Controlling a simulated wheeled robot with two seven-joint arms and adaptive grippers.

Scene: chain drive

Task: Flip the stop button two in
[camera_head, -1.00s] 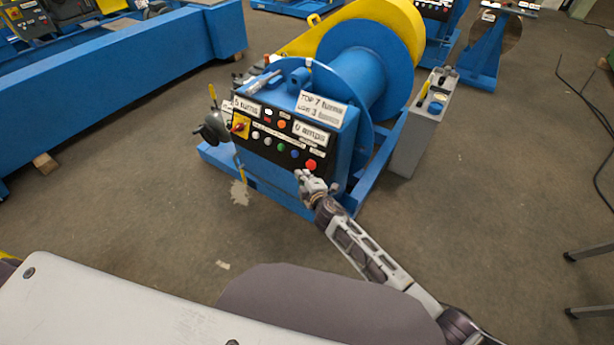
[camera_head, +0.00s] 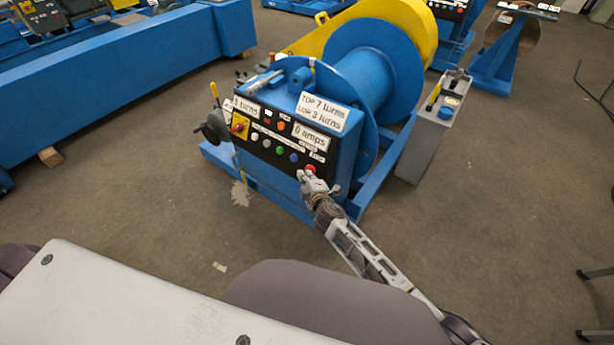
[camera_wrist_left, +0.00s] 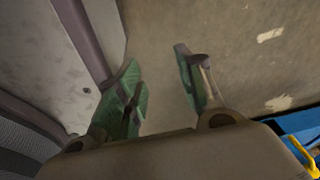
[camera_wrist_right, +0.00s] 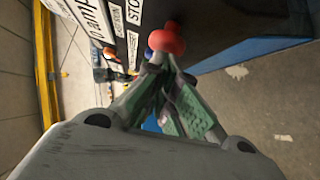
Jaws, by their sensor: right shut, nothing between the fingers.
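The red stop button (camera_head: 310,169) sits at the lower right of the black panel (camera_head: 267,148) on the blue winch machine. My right gripper (camera_head: 302,175) is shut and empty, with its tips right at the button's lower left and covering part of it. In the right wrist view the round red button (camera_wrist_right: 166,40) stands out from the panel just beyond the shut fingertips (camera_wrist_right: 160,62); I cannot tell whether they touch. A "STOP" label shows beside it. My left gripper (camera_wrist_left: 158,70) is open and empty above the floor, outside the head view.
Green, blue and white buttons and a red-yellow switch (camera_head: 239,125) share the panel. A handwheel (camera_head: 214,127) stands at its left. A grey control box (camera_head: 433,130) stands right of the drum. The floor in front is clear.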

